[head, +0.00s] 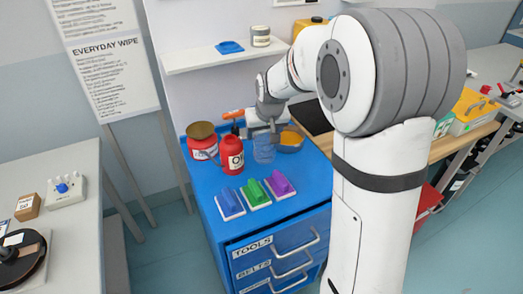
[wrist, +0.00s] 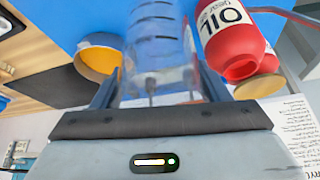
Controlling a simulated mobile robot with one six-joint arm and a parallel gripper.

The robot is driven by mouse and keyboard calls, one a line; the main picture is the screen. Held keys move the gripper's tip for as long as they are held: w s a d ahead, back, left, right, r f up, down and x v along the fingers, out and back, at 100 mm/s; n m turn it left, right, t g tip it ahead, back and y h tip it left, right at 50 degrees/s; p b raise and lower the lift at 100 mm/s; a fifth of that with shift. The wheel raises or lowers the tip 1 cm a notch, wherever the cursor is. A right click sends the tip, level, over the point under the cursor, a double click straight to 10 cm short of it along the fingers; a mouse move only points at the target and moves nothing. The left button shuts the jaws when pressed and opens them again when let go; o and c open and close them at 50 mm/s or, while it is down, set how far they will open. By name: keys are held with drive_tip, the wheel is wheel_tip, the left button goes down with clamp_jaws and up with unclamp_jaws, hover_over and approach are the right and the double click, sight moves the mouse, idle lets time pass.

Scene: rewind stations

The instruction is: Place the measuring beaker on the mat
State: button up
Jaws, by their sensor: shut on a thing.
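The measuring beaker (head: 264,152) is clear and bluish, with dark graduation lines that show in the wrist view (wrist: 155,45). My gripper (head: 270,132) is shut on it, with one finger on each side in the wrist view (wrist: 155,82). The beaker is over the blue cabinet top, beside the red oil bottle; I cannot tell whether its base touches the surface. A dark, flat mat (head: 311,117) lies on the wooden bench behind and right of the beaker, partly hidden by my arm. It also shows in the wrist view (wrist: 52,97).
The red oil bottle (head: 232,155) and a red can (head: 202,145) stand left of the beaker. A round orange-lined dish (head: 291,142) is close on its right. Several coloured blocks on white-edged bases (head: 254,194) line the cabinet front. A shelf (head: 225,55) hangs above.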

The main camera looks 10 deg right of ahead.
sight(263, 147)
drive_tip(key=shift+s+a+f, duration=0.1)
drive_tip(key=shift+f, duration=2.6)
drive_tip(key=shift+f, duration=0.1)
drive_tip(key=o, duration=0.5)
drive_tip(key=shift+f, duration=0.1)
drive_tip(key=shift+o, duration=1)
